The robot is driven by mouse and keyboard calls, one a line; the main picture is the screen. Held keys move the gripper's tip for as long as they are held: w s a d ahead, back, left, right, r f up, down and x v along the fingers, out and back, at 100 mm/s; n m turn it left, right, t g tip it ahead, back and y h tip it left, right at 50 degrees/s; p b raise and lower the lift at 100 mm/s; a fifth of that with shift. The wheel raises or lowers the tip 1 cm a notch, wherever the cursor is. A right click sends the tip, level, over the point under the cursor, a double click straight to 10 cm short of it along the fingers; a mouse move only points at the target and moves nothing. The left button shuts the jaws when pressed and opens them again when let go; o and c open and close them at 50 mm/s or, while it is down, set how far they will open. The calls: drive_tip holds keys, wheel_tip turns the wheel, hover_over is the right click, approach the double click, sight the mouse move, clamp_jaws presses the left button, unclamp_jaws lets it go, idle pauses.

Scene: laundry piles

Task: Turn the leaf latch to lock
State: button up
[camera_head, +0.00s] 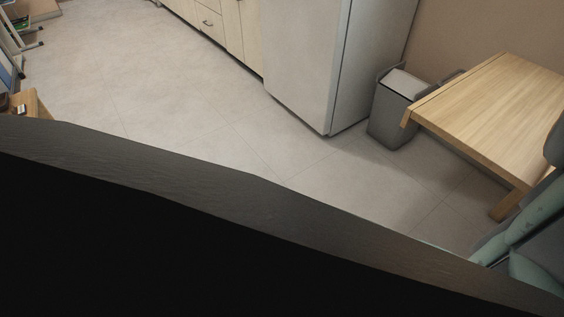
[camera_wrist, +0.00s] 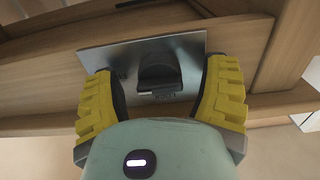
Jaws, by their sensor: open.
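In the wrist view, a dark rounded leaf latch (camera_wrist: 158,76) sits on a grey metal plate (camera_wrist: 195,42) fixed to a wooden surface. My gripper (camera_wrist: 160,85) is open, with one yellow ribbed finger on each side of the latch. The fingers' tips reach over the lower part of the plate. I cannot tell whether either finger touches the latch. The latch is not visible in the head view.
In the head view, a wooden table (camera_head: 500,100) stands at the right, with a grey bin (camera_head: 392,108) beside it. A tall white fridge-like cabinet (camera_head: 310,60) and wooden drawers (camera_head: 208,20) stand at the back. The tiled floor (camera_head: 150,90) between is clear.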

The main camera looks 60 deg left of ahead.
drive_tip(key=c, duration=1.2)
drive_tip(key=shift+n, duration=0.3)
drive_tip(key=n+b, duration=0.1)
drive_tip(key=n, duration=0.1)
drive_tip(key=shift+f+n+b, duration=0.15)
drive_tip(key=shift+n+b, duration=0.15)
drive_tip(key=shift+b, duration=0.05)
drive_tip(key=n+b, duration=0.3)
drive_tip(key=n, duration=0.2)
drive_tip(key=shift+s+d, duration=0.1)
drive_tip(key=n+b, duration=0.3)
drive_tip(key=n, duration=0.3)
drive_tip(key=shift+n+b, duration=0.3)
drive_tip(key=shift+b, duration=0.1)
drive_tip(key=shift+n+b, duration=0.9)
drive_tip(key=shift+n, duration=0.6)
drive_tip(key=shift+r, duration=0.2)
